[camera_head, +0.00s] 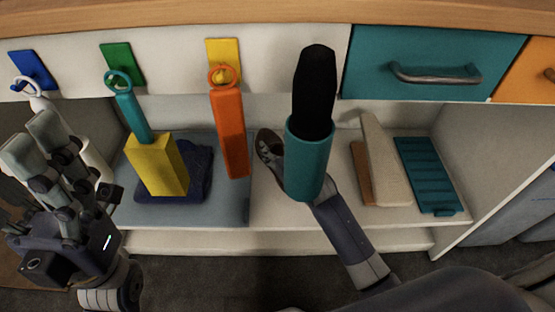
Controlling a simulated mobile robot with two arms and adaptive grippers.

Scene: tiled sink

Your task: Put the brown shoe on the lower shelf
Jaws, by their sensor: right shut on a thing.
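The brown shoe (268,148) shows as a dark, narrow shape at the left edge of a hanging teal and black item, over the upper shelf (237,203). Much of it is hidden. My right gripper (337,226) reaches in from the lower right toward the shoe. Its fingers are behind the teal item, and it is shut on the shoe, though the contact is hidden. My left gripper (40,140) is at the left edge, fingers pointing up, apart from the shoe; its jaw gap is unclear. The lower shelf (180,242) shows as a pale strip below, its inside hidden.
A yellow block-ended item (157,165) and an orange item (230,135) hang at left. A cream piece (384,165) and a teal slatted piece (426,175) stand at right. A teal drawer (430,50) is above.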

